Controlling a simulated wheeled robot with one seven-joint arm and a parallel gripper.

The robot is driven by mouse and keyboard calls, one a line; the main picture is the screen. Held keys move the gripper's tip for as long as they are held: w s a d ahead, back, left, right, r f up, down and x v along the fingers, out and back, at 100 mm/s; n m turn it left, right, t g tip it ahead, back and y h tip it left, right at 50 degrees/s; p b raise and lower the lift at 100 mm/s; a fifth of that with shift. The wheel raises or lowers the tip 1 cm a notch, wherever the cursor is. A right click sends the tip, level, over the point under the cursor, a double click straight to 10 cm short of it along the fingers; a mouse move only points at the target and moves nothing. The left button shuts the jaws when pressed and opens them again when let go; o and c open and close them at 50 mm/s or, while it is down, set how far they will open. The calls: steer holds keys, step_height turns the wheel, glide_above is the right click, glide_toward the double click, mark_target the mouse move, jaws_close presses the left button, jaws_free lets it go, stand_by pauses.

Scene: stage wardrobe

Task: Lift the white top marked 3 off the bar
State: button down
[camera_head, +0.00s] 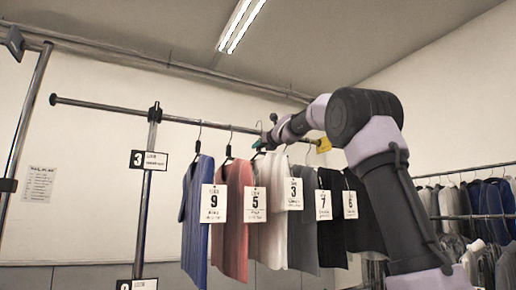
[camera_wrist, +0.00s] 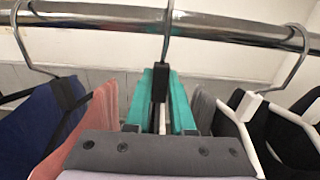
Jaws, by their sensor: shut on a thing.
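The white top marked 3 (camera_head: 270,230) hangs under the bar (camera_head: 100,104) in the head view, between a pink top and a grey one, with its tag (camera_head: 292,193) facing out. My gripper (camera_head: 262,147) is at its hanger, just below the bar. In the wrist view my gripper's teal fingers (camera_wrist: 162,92) are shut on the hanger's black neck (camera_wrist: 161,82). The hanger's hook (camera_wrist: 167,35) rises in front of the bar (camera_wrist: 225,28); its upper end is out of that view. The top's cloth is mostly hidden there by the gripper body.
The blue top marked 9 (camera_head: 194,215) and the pink top marked 5 (camera_head: 234,215) hang close on the left. Another full rack (camera_head: 470,217) stands at far right.

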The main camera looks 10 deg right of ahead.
steer(key=shift+v, duration=3.5)
steer(key=shift+s, duration=0.1)
steer(key=v, duration=4.8)
steer(key=shift+r, duration=0.2)
